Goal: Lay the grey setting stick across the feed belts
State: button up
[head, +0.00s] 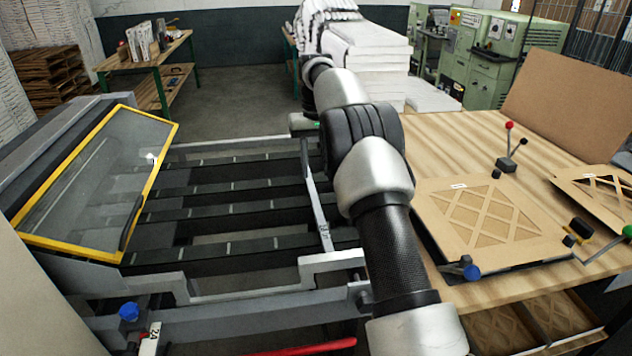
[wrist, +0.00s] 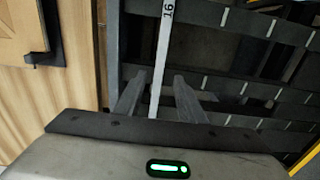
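The pale grey setting stick (head: 318,205) lies crosswise over the dark feed belts (head: 220,212) in the head view, close to their right end. It has a printed number near its near end, read as 16 in the wrist view (wrist: 163,45). My gripper (wrist: 158,80) is at the stick's far end. Its two fingers stand apart, one on each side of the stick, with gaps showing between finger and stick. In the head view its fingers are too small to make out. Whether the stick touches every belt is not clear.
A yellow-framed clear guard (head: 100,180) stands over the belts' left part. Another marked strip (head: 150,340) and a red bar (head: 305,350) are at the front.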

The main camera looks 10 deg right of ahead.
jog(key=s+r+t, duration=0.2)
jog(key=s+r, duration=0.6)
jog(key=r, duration=0.6)
jog(key=s+r+t, duration=0.1)
jog(key=s+r, duration=0.4)
jog(key=s, duration=0.6)
jog(key=s+f+t, duration=0.1)
jog(key=s+f, duration=0.2)
jog(key=s, duration=0.8)
jog(key=s+f+t, duration=0.1)
jog(key=s+f, duration=0.3)
jog(key=s, duration=0.8)
jog(key=shift+t, duration=0.3)
